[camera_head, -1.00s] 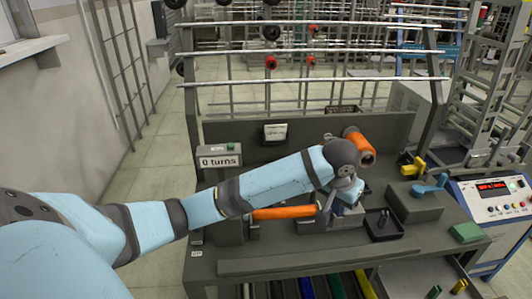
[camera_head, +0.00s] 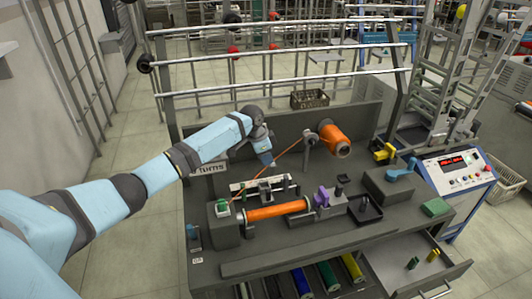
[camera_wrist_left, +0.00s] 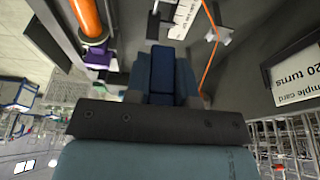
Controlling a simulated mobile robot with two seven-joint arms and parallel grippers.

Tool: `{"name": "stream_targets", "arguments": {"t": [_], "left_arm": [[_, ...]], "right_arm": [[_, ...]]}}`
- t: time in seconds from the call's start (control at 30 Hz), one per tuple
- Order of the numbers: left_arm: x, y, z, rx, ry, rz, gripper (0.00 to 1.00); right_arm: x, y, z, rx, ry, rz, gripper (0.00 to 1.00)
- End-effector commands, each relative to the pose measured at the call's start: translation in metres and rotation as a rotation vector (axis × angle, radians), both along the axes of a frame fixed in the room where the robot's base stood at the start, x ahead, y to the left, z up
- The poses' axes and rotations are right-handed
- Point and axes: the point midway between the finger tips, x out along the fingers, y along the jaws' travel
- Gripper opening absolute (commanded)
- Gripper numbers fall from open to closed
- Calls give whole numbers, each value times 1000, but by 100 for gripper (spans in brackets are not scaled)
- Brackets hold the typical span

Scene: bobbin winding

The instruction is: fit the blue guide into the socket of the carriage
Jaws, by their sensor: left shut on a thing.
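My left gripper (camera_head: 266,160) points down above the back of the bench, behind the orange bobbin (camera_head: 278,211). It is shut on a dark blue piece, apparently the blue guide (camera_wrist_left: 162,72), between its fingers in the wrist view. The carriage (camera_head: 265,189) appears to be the small grey block by the white scale strip, in front of and below the gripper. Its socket is too small to make out. The gripper is apart from the carriage. My right gripper is not in view.
An orange thread (camera_head: 291,150) runs from the orange spool (camera_head: 335,139) past the gripper; it also shows close by in the wrist view (camera_wrist_left: 208,65). A purple lever (camera_head: 322,197) stands at the bobbin's right end. An open drawer (camera_head: 395,268) holds green and yellow pieces.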

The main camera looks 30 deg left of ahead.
Motion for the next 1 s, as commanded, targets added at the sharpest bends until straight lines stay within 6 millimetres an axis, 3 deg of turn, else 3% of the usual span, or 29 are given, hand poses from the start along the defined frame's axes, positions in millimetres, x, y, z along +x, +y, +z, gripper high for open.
{"name": "stream_targets", "arguments": {"t": [0.4,0.57,0.6,1.0], "left_arm": [[0,0,-57,0,1,-2,0],[0,0,-80,0,1,-2,0],[0,0,-68,0,0,-2,0],[-1,0,-66,1,0,-2,0]], "right_arm": [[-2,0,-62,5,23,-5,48],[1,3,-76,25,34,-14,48],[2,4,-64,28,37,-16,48],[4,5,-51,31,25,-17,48]]}}
